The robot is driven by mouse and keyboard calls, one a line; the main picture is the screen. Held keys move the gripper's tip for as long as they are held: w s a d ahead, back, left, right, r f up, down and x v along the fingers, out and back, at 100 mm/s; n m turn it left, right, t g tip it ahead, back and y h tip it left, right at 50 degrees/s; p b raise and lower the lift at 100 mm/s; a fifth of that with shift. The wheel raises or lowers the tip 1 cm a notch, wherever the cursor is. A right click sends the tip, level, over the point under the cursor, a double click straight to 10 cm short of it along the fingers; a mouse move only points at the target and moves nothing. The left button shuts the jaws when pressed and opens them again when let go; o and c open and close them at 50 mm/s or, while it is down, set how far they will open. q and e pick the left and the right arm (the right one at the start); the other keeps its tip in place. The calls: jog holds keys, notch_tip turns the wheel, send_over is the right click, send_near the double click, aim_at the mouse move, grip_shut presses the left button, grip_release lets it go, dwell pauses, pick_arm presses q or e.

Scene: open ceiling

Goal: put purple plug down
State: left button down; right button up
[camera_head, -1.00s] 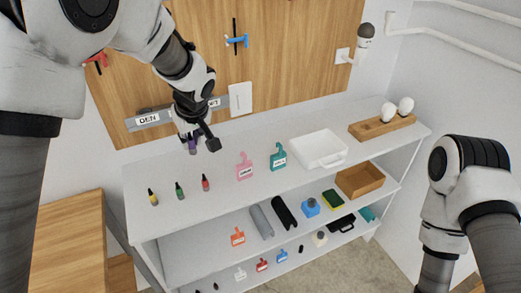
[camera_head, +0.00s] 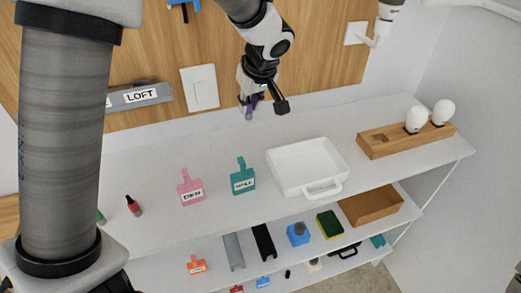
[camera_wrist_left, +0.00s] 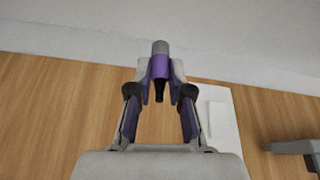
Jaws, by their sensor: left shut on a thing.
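The purple plug (camera_head: 249,112) is held in my left gripper (camera_head: 250,100), over the back of the white top shelf, behind the white tray. In the left wrist view the plug (camera_wrist_left: 161,64) has a grey end, a purple middle and a black tip, and sits between the two fingertips of the shut gripper (camera_wrist_left: 160,73). In the head view the gripper partly hides the plug. It seems to be above the shelf; its exact height I cannot tell. My right gripper is not in view.
The top shelf (camera_head: 165,225) holds a red plug (camera_head: 133,206), a pink tag (camera_head: 190,190), a teal tag (camera_head: 242,178), the white tray (camera_head: 300,191) and a wooden holder (camera_head: 375,149) with white bulbs.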

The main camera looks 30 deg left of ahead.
pick_arm(q)
jog(key=f, duration=0.1)
jog(key=s+f, duration=0.1)
jog(key=f, duration=0.2)
jog(key=shift+s+d+f+p, duration=0.25)
jog(key=shift+s+p, duration=0.05)
jog(key=shift+p, duration=0.05)
jog(key=f, duration=0.4)
jog(key=shift+w+a+f, duration=0.2)
jog(key=shift+w+f, duration=0.15)
jog(key=shift+w, duration=0.05)
jog(key=shift+s+d+r, duration=0.1)
jog(key=shift+r, duration=0.05)
jog(key=shift+f+b, duration=0.2)
jog(key=shift+b, duration=0.15)
jog(key=c, duration=1.1)
grip_release()
jog(key=shift+r, duration=0.1)
jog(key=shift+r+p, duration=0.4)
jog(key=v, duration=1.1)
jog(key=shift+d+r, duration=0.15)
jog(key=shift+d, duration=0.05)
